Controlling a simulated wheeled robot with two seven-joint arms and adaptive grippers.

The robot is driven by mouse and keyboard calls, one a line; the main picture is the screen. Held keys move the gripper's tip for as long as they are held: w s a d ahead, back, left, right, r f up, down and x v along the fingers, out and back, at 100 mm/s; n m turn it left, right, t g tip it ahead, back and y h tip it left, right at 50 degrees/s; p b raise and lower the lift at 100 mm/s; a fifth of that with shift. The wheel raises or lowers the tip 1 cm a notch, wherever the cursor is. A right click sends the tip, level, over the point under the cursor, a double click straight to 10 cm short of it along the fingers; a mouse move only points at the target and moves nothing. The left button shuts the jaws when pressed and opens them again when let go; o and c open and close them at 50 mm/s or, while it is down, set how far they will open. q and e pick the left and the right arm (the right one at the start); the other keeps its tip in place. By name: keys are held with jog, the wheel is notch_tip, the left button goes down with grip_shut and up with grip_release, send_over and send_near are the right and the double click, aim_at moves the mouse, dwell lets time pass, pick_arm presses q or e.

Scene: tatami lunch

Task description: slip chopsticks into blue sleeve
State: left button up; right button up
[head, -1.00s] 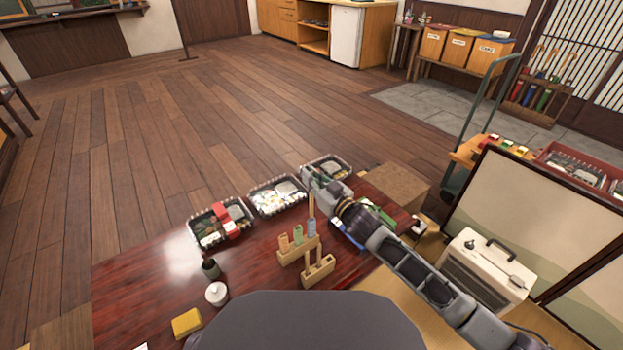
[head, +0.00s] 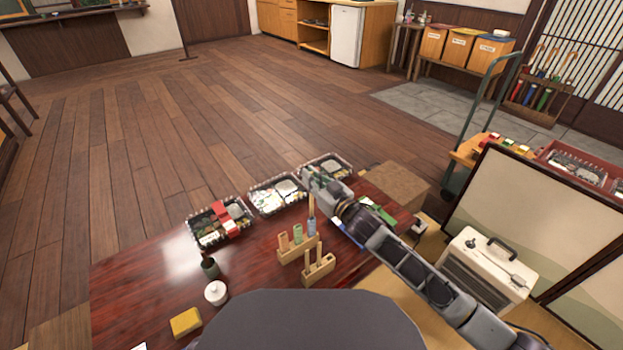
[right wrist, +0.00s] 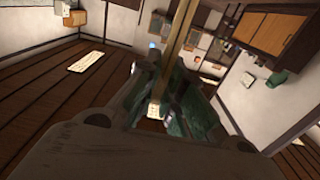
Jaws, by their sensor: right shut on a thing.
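My right gripper (head: 312,184) is above the wooden sleeve stand (head: 297,253), shut on the light wooden chopsticks (head: 311,205). The chopsticks hang nearly upright, with their lower end at the top of the blue sleeve (head: 312,228). I cannot tell whether the tips are inside it. In the right wrist view the chopsticks (right wrist: 174,55) run between the two fingers (right wrist: 160,100). The stand also holds an orange sleeve (head: 284,242) and a green sleeve (head: 297,235), both left of the blue one. My left gripper is out of view.
A wooden block holder (head: 318,275) with upright pieces stands in front of the sleeve stand. Several bento boxes (head: 219,222) line the table's far edge. A white lidded pot (head: 216,293), dark cup (head: 210,268) and yellow sponge-like block (head: 186,321) are left. The table's left part is mostly clear.

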aim_at(312, 196)
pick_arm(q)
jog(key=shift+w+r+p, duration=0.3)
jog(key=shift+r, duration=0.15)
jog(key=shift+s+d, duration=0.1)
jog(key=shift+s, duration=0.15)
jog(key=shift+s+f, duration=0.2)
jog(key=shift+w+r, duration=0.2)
pick_arm(e)
jog(key=shift+f, duration=0.15)
pick_arm(q)
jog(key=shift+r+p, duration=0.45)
jog(key=shift+p, duration=0.15)
pick_arm(e)
jog(key=shift+f, duration=0.25)
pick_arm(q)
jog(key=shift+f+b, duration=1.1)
pick_arm(e)
jog(key=shift+f, duration=3.1)
dwell(1.7)
